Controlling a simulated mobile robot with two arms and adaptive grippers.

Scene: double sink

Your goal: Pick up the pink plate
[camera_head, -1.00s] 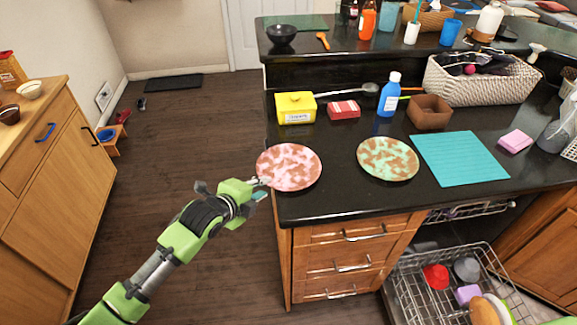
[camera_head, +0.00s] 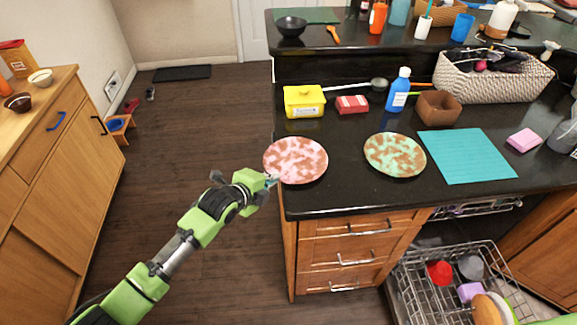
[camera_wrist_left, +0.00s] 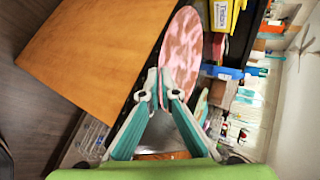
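The pink plate (camera_head: 295,160), mottled pink and brown, lies on the dark counter (camera_head: 350,196) near its left edge. My left gripper (camera_head: 272,179) is at the plate's left rim. In the left wrist view the fingers (camera_wrist_left: 161,84) come together around the near rim of the plate (camera_wrist_left: 183,45), one on each side. They look shut on it. The plate appears to rest on the counter still. My right gripper is not in view.
A green-brown plate (camera_head: 395,155) and a teal mat (camera_head: 466,157) lie to the right. A yellow box (camera_head: 304,101), red box (camera_head: 352,104) and blue bottle (camera_head: 398,90) stand behind. An open dishwasher rack (camera_head: 420,290) is below. Left of the counter is open floor.

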